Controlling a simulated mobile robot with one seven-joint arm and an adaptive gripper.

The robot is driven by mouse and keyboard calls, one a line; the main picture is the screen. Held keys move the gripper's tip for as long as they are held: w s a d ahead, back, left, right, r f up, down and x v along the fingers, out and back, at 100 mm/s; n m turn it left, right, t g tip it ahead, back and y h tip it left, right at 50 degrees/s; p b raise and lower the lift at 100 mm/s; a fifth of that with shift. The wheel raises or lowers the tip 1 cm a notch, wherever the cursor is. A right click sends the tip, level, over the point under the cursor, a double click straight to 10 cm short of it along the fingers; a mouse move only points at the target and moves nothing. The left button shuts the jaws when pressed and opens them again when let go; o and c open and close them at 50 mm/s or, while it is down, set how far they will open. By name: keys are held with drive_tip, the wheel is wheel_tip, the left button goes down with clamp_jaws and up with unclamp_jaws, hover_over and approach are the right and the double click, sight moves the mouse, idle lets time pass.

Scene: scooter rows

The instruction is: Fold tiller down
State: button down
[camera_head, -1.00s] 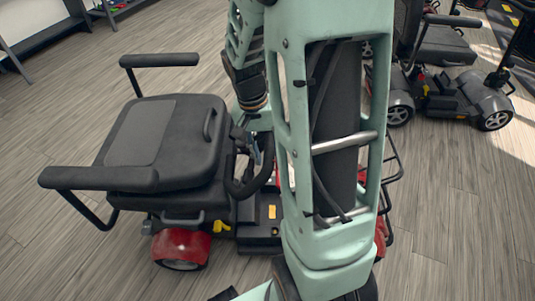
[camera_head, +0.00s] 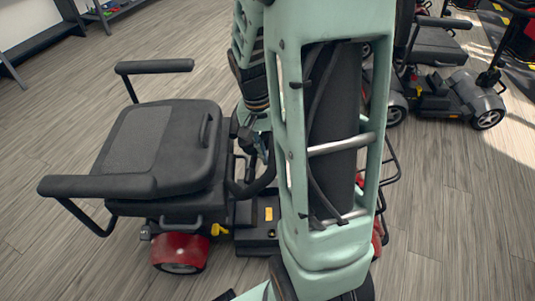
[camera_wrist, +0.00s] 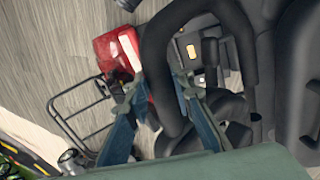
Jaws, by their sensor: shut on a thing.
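The scooter's tiller is a black looped handle (camera_wrist: 157,60); in the wrist view it runs between the two fingers of my gripper (camera_wrist: 160,92). My gripper is shut on this handle. In the head view the tiller handle (camera_head: 262,183) sits low, close to the front edge of the scooter's black seat (camera_head: 160,145). My gripper (camera_head: 258,148) is partly hidden there by my own arm, which also covers much of the scooter's front. The scooter's floor deck (camera_head: 258,226) shows below the handle.
The scooter has armrests (camera_head: 155,66), a red rear cover (camera_head: 181,247) and a wire front basket (camera_wrist: 82,112). Another scooter (camera_head: 440,90) stands at the upper right. A shelf (camera_head: 40,45) is at the upper left. Wooden floor is clear around the near scooter.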

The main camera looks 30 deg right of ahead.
drive_tip(key=c, duration=1.7)
unclamp_jaws()
drive_tip(key=r, duration=0.4)
drive_tip(key=a+r, duration=0.1)
drive_tip(key=r, duration=0.2)
drive_tip(key=w+r, duration=0.1)
drive_tip(key=r, duration=0.3)
drive_tip(key=shift+w+a+r, duration=0.1)
drive_tip(key=shift+a+r, duration=0.25)
drive_tip(key=shift+a, duration=0.05)
